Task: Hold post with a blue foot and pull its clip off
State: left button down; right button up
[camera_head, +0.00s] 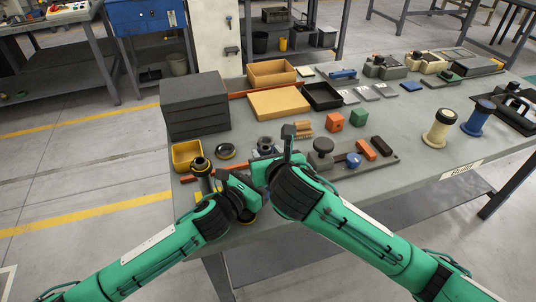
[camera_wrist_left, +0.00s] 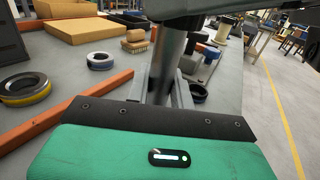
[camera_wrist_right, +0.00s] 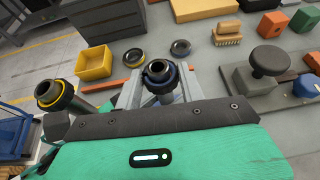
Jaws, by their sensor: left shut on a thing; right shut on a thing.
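The post with the blue foot shows in the right wrist view as a dark, hollow round end (camera_wrist_right: 158,70) with a blue band just below it, between the right fingers. In the left wrist view a grey shaft (camera_wrist_left: 170,65) rises, tilted, between the left fingers. My left gripper (camera_head: 250,183) and right gripper (camera_head: 268,163) are close together above the table's near edge, each shut on its piece. The clip is mostly hidden by the fingers, and its exact seat cannot be told.
A yellow bin (camera_head: 186,155) and dark grey stacked boxes (camera_head: 195,105) are at the left. A loose ring (camera_head: 226,151) lies behind the grippers. A board with a dark knob (camera_head: 323,146) and a blue knob (camera_head: 354,160) is close on the right. Spools (camera_head: 440,128) stand farther right.

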jog(key=shift+r, duration=1.05)
jog(key=shift+r, duration=0.1)
jog(key=shift+r, duration=1.9)
pick_arm(q)
jog(key=c, duration=1.1)
grip_release()
jog(key=shift+c, duration=0.2)
